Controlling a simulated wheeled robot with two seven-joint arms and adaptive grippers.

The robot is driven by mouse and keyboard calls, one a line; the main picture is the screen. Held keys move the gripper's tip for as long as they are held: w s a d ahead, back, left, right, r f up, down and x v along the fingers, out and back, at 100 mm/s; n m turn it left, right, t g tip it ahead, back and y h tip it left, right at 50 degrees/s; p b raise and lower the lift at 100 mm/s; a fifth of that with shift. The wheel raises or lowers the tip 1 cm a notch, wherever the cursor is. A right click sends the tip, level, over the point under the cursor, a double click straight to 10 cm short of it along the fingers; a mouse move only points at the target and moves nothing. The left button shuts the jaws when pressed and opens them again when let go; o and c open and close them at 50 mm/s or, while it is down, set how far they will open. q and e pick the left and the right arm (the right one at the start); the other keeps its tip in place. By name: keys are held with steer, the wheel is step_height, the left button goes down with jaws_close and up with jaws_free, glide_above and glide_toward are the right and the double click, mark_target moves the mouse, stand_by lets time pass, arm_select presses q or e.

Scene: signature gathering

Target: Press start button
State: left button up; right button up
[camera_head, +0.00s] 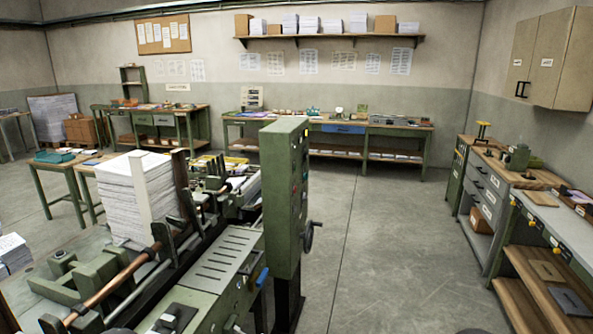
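A tall green control cabinet (270,195) stands upright at the middle of the view, on the near end of a green paper-gathering machine (225,265). Its narrow right-hand face (299,185) carries small buttons or lamps, seen at a steep angle. A start button cannot be singled out among them at this size. A dark handwheel (309,237) sticks out low on the cabinet's right side. Neither of my grippers is in view.
A tall stack of white paper (136,200) stands on the machine at left. Open concrete floor (385,250) lies right of the cabinet. A workbench with drawers (487,185) lines the right wall. Green benches (400,130) stand along the back wall under a shelf (330,37).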

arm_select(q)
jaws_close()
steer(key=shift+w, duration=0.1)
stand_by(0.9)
